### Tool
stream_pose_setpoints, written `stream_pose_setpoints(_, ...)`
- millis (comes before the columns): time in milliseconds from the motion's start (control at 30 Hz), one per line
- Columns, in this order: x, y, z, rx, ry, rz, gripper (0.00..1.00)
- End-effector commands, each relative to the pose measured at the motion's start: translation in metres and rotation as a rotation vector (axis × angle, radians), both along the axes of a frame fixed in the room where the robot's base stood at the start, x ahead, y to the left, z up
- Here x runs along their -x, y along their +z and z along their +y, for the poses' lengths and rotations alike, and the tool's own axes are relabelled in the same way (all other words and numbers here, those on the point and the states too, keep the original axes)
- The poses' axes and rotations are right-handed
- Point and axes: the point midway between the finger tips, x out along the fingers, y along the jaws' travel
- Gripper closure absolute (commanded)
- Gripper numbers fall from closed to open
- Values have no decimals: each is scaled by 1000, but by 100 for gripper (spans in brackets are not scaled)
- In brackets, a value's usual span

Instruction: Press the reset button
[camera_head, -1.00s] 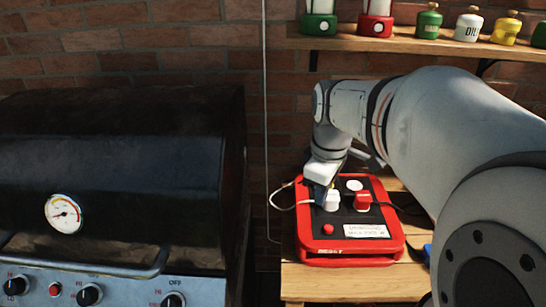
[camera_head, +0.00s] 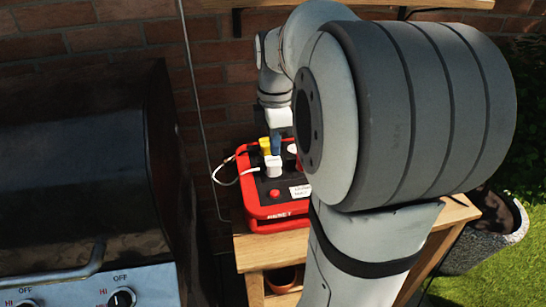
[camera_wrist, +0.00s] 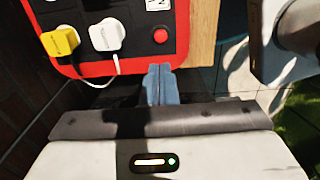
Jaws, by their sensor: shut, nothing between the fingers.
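The red power box (camera_head: 282,212) has a black top panel and lies on the wooden table. A small round red button (camera_head: 275,193), taken as the reset button, sits near its front left corner; it also shows in the wrist view (camera_wrist: 160,36). A white plug (camera_head: 273,166) and a yellow plug (camera_head: 265,146) sit behind it on the panel. My gripper (camera_head: 277,146) has blue fingers and is above the plugs' side of the box in the head view. In the wrist view my gripper (camera_wrist: 161,72) is shut and empty, its tips apart from the button in the picture.
The wooden table (camera_head: 262,256) has a pot (camera_head: 280,279) below it. A dark grill (camera_head: 85,170) stands at left. A white cable (camera_head: 223,183) loops off the box's left side. A shelf (camera_head: 440,4) is above; a grey planter (camera_head: 488,240) stands at right.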

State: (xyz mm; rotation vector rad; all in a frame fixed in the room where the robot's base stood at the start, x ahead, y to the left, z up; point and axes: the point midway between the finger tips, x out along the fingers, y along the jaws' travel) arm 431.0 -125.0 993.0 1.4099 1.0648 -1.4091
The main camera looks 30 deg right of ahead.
Motion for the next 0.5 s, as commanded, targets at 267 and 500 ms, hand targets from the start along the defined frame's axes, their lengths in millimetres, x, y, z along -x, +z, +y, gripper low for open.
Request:
stream_pose_setpoints(267, 1, -62, 0, -1, -1, 5, 100)
stream_pose_setpoints(500, 1, -105, 0, -1, -2, 4, 100)
